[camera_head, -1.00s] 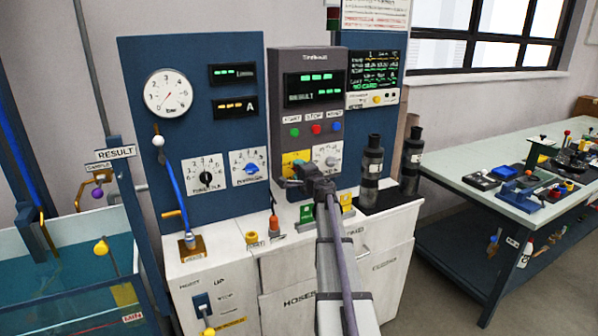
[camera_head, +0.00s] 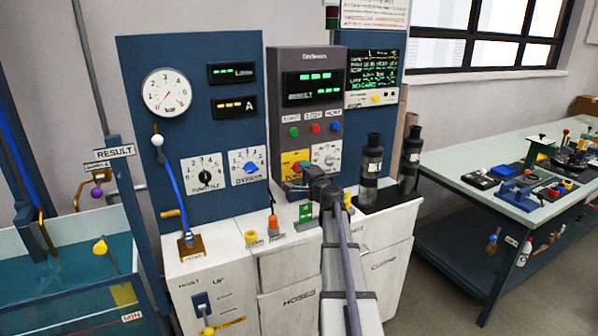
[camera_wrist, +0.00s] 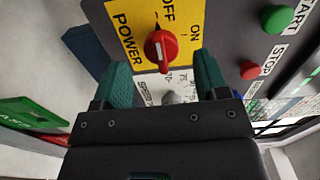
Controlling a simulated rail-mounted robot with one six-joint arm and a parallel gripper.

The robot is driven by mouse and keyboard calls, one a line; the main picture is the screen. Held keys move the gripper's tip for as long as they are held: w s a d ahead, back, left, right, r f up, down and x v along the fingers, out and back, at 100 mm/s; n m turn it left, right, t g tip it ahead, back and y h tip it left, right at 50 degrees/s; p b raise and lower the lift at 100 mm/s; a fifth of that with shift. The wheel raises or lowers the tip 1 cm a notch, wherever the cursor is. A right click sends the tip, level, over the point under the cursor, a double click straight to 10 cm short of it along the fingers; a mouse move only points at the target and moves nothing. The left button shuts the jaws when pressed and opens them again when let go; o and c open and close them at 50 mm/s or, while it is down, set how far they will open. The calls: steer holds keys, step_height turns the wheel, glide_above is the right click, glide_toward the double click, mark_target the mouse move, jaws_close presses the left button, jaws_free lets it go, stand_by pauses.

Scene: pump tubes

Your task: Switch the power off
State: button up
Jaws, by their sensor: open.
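The power switch is a red rotary knob (camera_wrist: 160,48) on a yellow plate (camera_wrist: 126,22) marked POWER, OFF and ON. Its white pointer mark shows, but I cannot tell for sure which label it is set to. My gripper (camera_wrist: 161,66) is open, with one green finger on each side of the knob in the wrist view. The fingers look short of the knob, with nothing between them. In the head view my gripper (camera_head: 298,186) is just below the yellow plate (camera_head: 289,158), and the knob is partly hidden there.
The grey control panel (camera_head: 276,80) carries a green button (camera_head: 294,131), a red button (camera_head: 315,129) and a blue button. A speed knob (camera_head: 327,157) is close beside the power plate. Dark cylinders (camera_head: 371,158) stand to the right. A blue-handled lever (camera_head: 171,190) is at left.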

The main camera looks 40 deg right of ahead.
steer(key=v, duration=0.6)
steer(key=shift+s, duration=0.15)
steer(key=s+a+f+n+g+y+p, duration=0.1)
steer(key=s+a+f+n+g+y, duration=0.2)
steer(key=a, duration=0.4)
steer(key=s+a+f+n+g+y+p, duration=0.1)
steer(key=s+a+f+n+g+y, duration=0.1)
steer(key=a+f+n+g, duration=0.45)
steer(key=s+a+f+n+g+y, duration=0.1)
steer(key=s+a+n+y, duration=0.15)
steer(key=a, duration=0.65)
steer(key=s+a+n+g+h+p, duration=0.2)
steer(key=s+a+n+g, duration=0.1)
steer(key=a, duration=0.7)
steer(key=s+a+n+g+h+p, duration=0.1)
steer(key=s+a+n+g, duration=0.3)
steer(key=s+a, duration=0.4)
steer(key=shift+a+n+h+p, duration=0.35)
steer(key=shift+a+n+p, duration=0.35)
steer(key=shift+a, duration=0.45)
